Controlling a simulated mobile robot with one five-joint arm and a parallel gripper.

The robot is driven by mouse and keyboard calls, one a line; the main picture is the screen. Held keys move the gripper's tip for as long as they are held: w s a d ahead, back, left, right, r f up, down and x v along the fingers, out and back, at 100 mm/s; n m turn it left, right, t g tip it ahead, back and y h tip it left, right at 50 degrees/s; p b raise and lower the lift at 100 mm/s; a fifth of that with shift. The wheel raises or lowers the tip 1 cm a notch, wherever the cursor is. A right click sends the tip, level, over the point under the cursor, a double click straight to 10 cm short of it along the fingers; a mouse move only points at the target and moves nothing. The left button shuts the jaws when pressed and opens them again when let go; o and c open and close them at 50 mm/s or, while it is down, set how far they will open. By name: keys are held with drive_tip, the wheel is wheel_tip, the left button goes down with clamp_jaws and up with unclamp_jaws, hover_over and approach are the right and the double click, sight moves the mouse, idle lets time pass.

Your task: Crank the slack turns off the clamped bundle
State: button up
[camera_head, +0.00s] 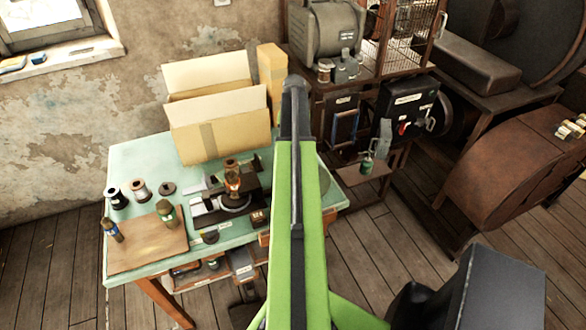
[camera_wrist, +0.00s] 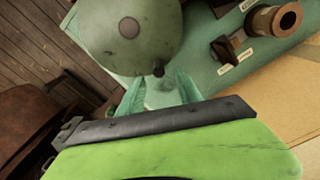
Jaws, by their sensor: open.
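The green handwheel (camera_wrist: 150,40) fills the top of the wrist view, with a dark round hub and a small dark knob at its lower rim. My gripper (camera_wrist: 158,84) is open, its two pale green fingers just below the rim. The knob lies between the fingertips in the picture; I cannot tell whether they touch it. In the head view a sliver of what looks like the wheel (camera_head: 324,181) shows right of my arm, which hides my gripper. A copper-coloured upright piece (camera_head: 232,182), perhaps the bundle, stands in the dark press on the bench.
The pale green bench (camera_head: 140,153) carries spools, a wooden board (camera_head: 148,243) with two bottle-like items, and open cardboard boxes (camera_head: 220,125) at the back. Dark machinery and a cage (camera_head: 405,38) stand right. Plank floor is open in front of the bench.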

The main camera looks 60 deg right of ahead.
wheel_tip(320, 180, down, 8)
drive_tip(key=b, duration=0.6)
drive_tip(key=shift+r, duration=0.25)
clamp_jaws()
idle(0.6)
drive_tip(key=shift+a, duration=0.3)
drive_tip(key=shift+s+d, duration=0.15)
drive_tip(key=shift+d, duration=0.2)
drive_tip(key=shift+s+d, duration=0.1)
drive_tip(key=shift+d, duration=0.05)
